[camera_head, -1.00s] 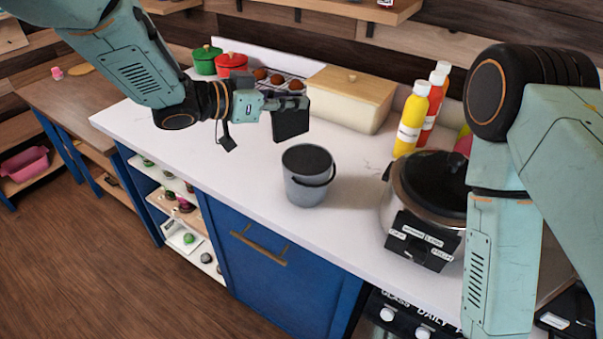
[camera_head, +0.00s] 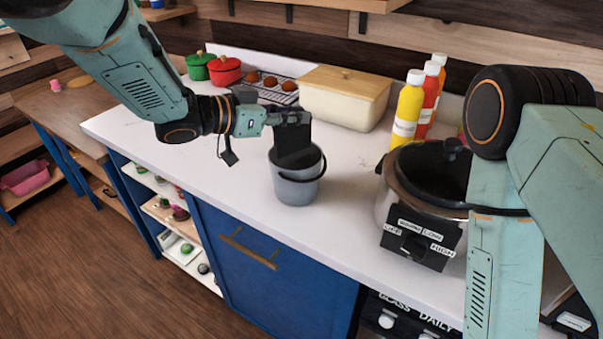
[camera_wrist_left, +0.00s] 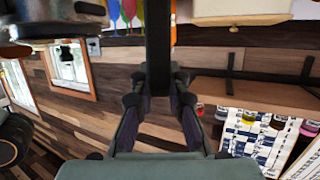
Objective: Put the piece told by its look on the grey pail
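The grey pail (camera_head: 296,188) stands upright on the white counter, its dark handle hanging at the right side. My left gripper (camera_head: 289,119) is just above the pail, shut on a flat black piece (camera_head: 293,142). The piece hangs down from the fingers, and its lower part overlaps the pail's dark top in the head view. I cannot tell whether it touches the pail. In the left wrist view the black piece (camera_wrist_left: 158,50) shows edge-on between the fingers. My right arm is at the right of the head view; its gripper is out of view.
A slow cooker (camera_head: 428,205) stands right of the pail, with sauce bottles (camera_head: 407,110) behind it. A cream bread box (camera_head: 345,97), a red pot (camera_head: 225,71), a green pot (camera_head: 198,66) and a rack (camera_head: 275,88) line the back. Counter left of the pail is clear.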

